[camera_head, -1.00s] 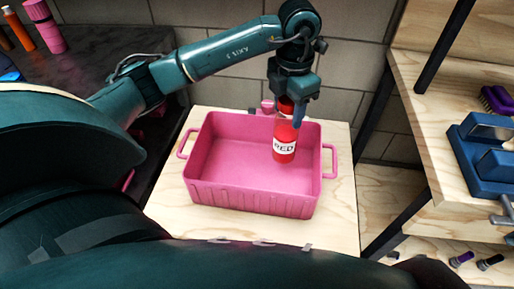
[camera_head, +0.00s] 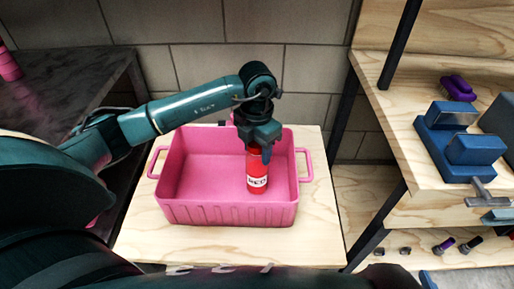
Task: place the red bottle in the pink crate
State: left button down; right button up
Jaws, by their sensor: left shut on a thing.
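The pink crate (camera_head: 228,213) stands on a light wooden table, open at the top, with a handle at each end. The red bottle (camera_head: 257,176) is upright inside the crate's outline, towards its right side, with a white label facing me. My left gripper (camera_head: 259,143) points down and is shut on the top of the red bottle. I cannot tell whether the bottle's base touches the crate floor. The bottle's top is hidden by the gripper. My right gripper is not in view.
A wooden shelf unit (camera_head: 400,150) on the right holds a blue vise-like tool (camera_head: 460,147) and a purple brush (camera_head: 457,88). A dark counter (camera_head: 70,85) is at the left, with a pink bottle (camera_head: 8,66) at its edge. A block wall stands behind the crate.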

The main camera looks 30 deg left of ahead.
pick_arm(q)
jog(key=shift+f, duration=0.1)
jog(key=c, duration=0.7)
grip_release()
jog(key=shift+o, duration=0.2)
